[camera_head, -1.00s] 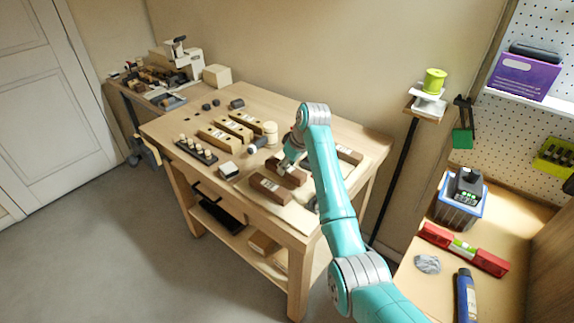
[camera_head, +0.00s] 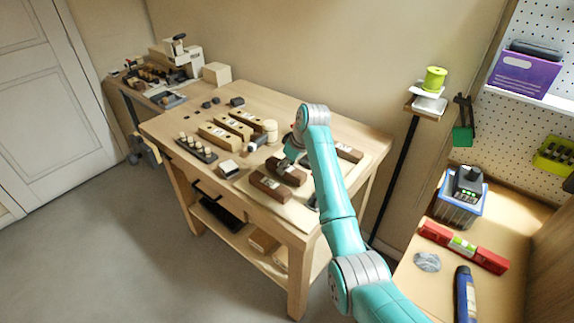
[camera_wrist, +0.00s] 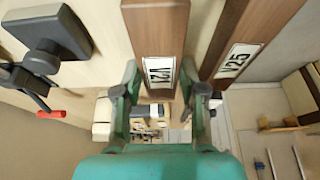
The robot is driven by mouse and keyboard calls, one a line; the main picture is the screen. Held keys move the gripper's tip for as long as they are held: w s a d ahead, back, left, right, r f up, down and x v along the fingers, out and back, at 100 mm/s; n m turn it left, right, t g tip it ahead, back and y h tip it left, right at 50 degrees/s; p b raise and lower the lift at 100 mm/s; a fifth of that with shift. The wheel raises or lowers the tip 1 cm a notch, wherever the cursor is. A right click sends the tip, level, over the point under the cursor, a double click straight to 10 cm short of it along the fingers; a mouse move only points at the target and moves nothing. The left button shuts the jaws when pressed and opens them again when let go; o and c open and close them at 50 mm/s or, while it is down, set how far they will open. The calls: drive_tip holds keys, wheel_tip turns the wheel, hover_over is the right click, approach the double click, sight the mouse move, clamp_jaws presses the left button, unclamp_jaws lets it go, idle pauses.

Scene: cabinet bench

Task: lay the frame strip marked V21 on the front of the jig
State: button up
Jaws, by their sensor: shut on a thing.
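The brown frame strip marked V21 (camera_wrist: 157,35) lies between my gripper's fingers in the wrist view, its white label close to the fingertips. My gripper (camera_wrist: 163,98) is shut on it. In the head view my gripper (camera_head: 289,160) is over this dark strip (camera_head: 289,173), which lies at or just above the bench; I cannot tell if it touches. A second brown strip marked V25 (camera_wrist: 246,40) is beside it, apart; in the head view it is the nearer dark strip (camera_head: 268,187). I cannot tell for certain which part of the bench is the jig.
Pale wooden strips (camera_head: 214,136) lie left of my gripper, near a rack of pegs (camera_head: 195,149) and a round pale pot (camera_head: 270,127). Another dark strip (camera_head: 349,153) lies to the right. Small dark blocks (camera_head: 237,102) are at the back. The bench's front left is partly clear.

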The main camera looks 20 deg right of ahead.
drive_tip(key=shift+f, duration=0.7)
idle(0.7)
drive_tip(key=o, duration=1.3)
drive_tip(key=shift+o, duration=0.3)
drive_tip(key=shift+o, duration=0.6)
drive_tip(key=shift+v, duration=3.55)
drive_tip(key=shift+a, duration=0.1)
